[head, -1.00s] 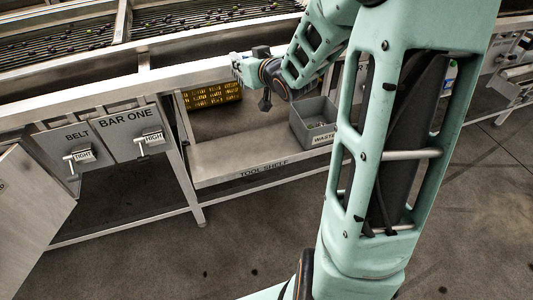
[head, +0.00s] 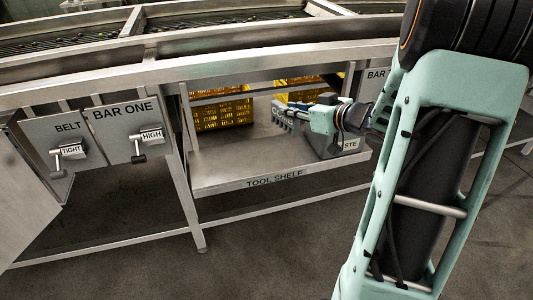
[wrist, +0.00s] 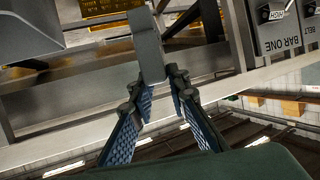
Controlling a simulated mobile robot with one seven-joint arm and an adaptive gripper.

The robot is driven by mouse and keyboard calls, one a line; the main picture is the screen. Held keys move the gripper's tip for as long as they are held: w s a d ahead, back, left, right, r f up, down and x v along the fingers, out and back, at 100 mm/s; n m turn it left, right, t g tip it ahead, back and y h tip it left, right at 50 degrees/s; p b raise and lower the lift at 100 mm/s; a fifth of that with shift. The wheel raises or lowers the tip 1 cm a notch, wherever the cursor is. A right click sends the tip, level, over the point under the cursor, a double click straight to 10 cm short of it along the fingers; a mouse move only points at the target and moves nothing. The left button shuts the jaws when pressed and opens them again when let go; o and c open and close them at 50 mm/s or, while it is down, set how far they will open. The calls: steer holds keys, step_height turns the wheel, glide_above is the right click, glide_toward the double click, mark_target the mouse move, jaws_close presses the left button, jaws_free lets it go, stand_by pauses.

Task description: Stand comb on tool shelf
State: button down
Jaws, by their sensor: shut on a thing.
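My gripper (head: 302,114) reaches in over the tool shelf (head: 225,184) from the right, under the machine frame. It is shut on a grey piece that I take to be the comb (head: 282,112). In the wrist view a plain grey bar of the comb (wrist: 148,45) sits between the fingertips (wrist: 156,82). I cannot tell whether the comb touches the shelf.
A grey waste bin (head: 345,152) stands on the shelf's right end, close below my gripper. Yellow crates (head: 222,113) stand behind the shelf. A frame rail (head: 230,94) crosses above. The shelf's left and middle are clear. BELT and BAR ONE panels (head: 125,130) hang left.

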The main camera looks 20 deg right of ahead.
steer(key=shift+w+a+f+b, duration=0.55)
steer(key=shift+a+f+b, duration=0.9)
steer(key=shift+a+f, duration=0.6)
steer(key=shift+w+a+f+b, duration=0.5)
steer(key=shift+a+f+b, duration=0.95)
steer(key=shift+a+f, duration=0.6)
steer(key=shift+w+a+f+b, duration=0.55)
steer(key=shift+a+f+b, duration=0.9)
steer(key=shift+a+f, duration=0.6)
steer(key=shift+f, duration=0.1)
steer(key=shift+f, duration=0.15)
steer(key=c, duration=1.8)
jaws_free()
steer(key=shift+c, duration=0.2)
